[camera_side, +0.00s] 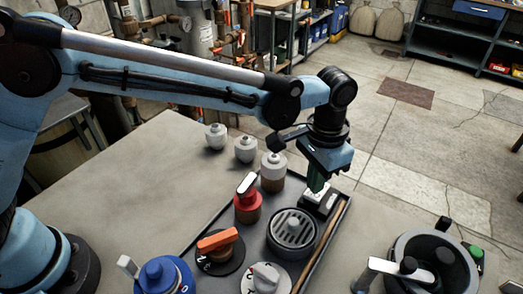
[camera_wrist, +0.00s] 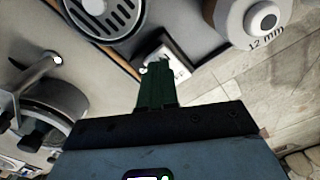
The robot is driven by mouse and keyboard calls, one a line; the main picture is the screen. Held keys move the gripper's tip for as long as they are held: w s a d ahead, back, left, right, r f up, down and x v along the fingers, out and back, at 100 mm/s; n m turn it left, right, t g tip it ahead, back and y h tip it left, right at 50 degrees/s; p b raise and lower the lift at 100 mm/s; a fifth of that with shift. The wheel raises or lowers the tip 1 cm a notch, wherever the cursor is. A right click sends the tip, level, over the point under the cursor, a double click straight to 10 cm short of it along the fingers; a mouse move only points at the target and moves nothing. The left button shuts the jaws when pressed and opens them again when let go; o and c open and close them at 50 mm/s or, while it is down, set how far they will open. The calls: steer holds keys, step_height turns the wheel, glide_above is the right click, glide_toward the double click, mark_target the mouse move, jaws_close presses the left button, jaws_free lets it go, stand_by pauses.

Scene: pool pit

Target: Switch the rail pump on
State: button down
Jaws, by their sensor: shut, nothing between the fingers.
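My gripper (camera_side: 318,184) is shut and empty, its green fingers pointing down at the far right corner of the tray. Just under its fingertips is a small white-faced switch box (camera_side: 329,203) on a dark base. In the wrist view the shut fingers (camera_wrist: 156,68) lie over part of this switch box (camera_wrist: 176,57). The fingers hide much of its face, so I cannot tell its lever position. I cannot tell whether the fingertips touch it. No readable label shows which control is the rail pump.
The dark-rimmed tray (camera_side: 338,228) holds a round drain grate (camera_side: 294,231), a red valve (camera_side: 247,200), an orange-handled knob (camera_side: 218,243) and a white knob (camera_side: 265,279). White-capped bottles (camera_side: 272,170) stand behind. A blue knob (camera_side: 163,276) is front left, a dark pot (camera_side: 436,252) front right.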

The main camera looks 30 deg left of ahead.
steer(key=shift+f, duration=1)
stand_by(0.9)
steer(key=shift+r, duration=3.55)
